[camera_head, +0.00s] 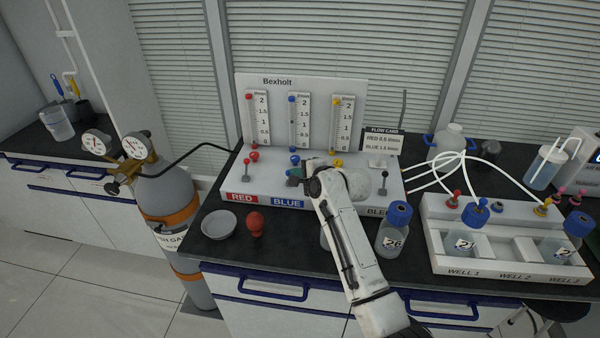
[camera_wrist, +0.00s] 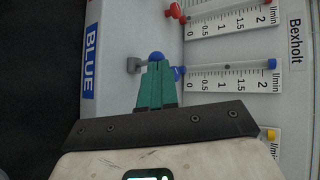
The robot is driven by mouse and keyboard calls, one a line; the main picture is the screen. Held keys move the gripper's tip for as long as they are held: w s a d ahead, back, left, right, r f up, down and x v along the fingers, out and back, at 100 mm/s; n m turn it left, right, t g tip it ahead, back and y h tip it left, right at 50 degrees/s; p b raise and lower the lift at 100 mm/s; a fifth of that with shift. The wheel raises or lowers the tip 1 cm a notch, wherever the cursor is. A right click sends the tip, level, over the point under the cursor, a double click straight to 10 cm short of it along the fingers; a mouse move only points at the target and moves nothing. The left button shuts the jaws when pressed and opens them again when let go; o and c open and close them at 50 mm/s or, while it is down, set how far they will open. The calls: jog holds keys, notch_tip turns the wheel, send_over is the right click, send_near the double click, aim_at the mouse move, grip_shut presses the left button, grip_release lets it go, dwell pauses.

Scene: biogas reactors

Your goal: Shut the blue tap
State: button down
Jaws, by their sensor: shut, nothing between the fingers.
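In the head view my gripper mostly hides this tap. My gripper (camera_head: 294,177) is over the BLUE section. A blue knob (camera_head: 294,159) sits below that tube.
The red tap (camera_head: 246,166) stands to the left and a dark-knobbed lever (camera_head: 384,178) to the right. A grey bowl (camera_head: 219,224), a red object (camera_head: 256,224) and a blue-capped bottle (camera_head: 393,235) are in front. The well rack (camera_head: 505,262) stands at the right.

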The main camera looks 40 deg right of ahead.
jog(key=shift+w+d+r+p, duration=0.2)
jog(key=shift+w+d, duration=0.25)
jog(key=shift+d, duration=0.1)
jog(key=shift+w+d+r+p, duration=0.15)
jog(key=shift+w+d, duration=0.3)
jog(key=shift+d, duration=0.05)
jog(key=shift+r, duration=0.15)
jog(key=shift+r+p, duration=0.65)
jog(key=shift+p, duration=0.2)
